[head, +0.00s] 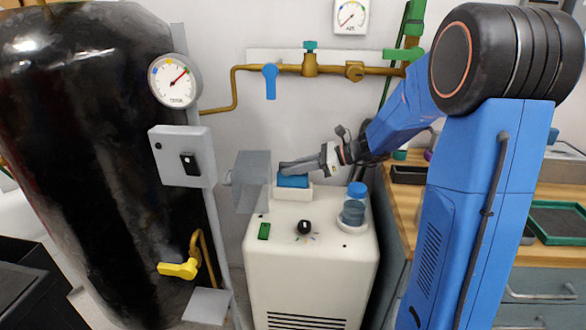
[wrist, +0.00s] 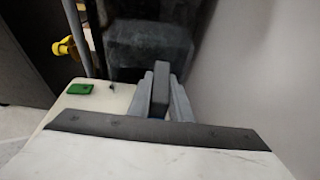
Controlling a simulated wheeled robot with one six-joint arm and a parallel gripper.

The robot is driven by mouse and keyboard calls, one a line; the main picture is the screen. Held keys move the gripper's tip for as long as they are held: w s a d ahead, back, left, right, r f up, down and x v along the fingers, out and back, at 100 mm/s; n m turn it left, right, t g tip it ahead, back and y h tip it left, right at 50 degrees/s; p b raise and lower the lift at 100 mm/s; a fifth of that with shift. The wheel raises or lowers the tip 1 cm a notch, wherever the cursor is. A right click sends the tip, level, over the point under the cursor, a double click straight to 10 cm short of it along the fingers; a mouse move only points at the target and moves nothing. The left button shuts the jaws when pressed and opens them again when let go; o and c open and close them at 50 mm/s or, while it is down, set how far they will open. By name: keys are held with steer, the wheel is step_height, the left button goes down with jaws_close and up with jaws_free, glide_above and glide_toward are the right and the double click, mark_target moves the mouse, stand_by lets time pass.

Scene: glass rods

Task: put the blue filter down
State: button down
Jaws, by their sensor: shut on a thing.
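The blue filter (head: 292,181) is a small blue block at the top of a white holder (head: 296,193) at the back of the cream machine. My gripper (head: 284,167) reaches in from the right, with its grey fingers directly above the filter. In the wrist view, my gripper (wrist: 163,97) is shut on a dark grey upright piece (wrist: 160,86), which appears to be the filter's grip.
The cream machine (head: 310,262) carries a blue-capped jar (head: 354,207), a black knob (head: 304,227) and a green switch (head: 264,231). A grey cover (head: 252,180) stands left of the holder. A black tank (head: 95,150) is at left, a wooden counter (head: 403,205) at right.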

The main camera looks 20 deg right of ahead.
steer(key=c, duration=1.6)
jaws_free()
steer(key=shift+f, duration=0.1)
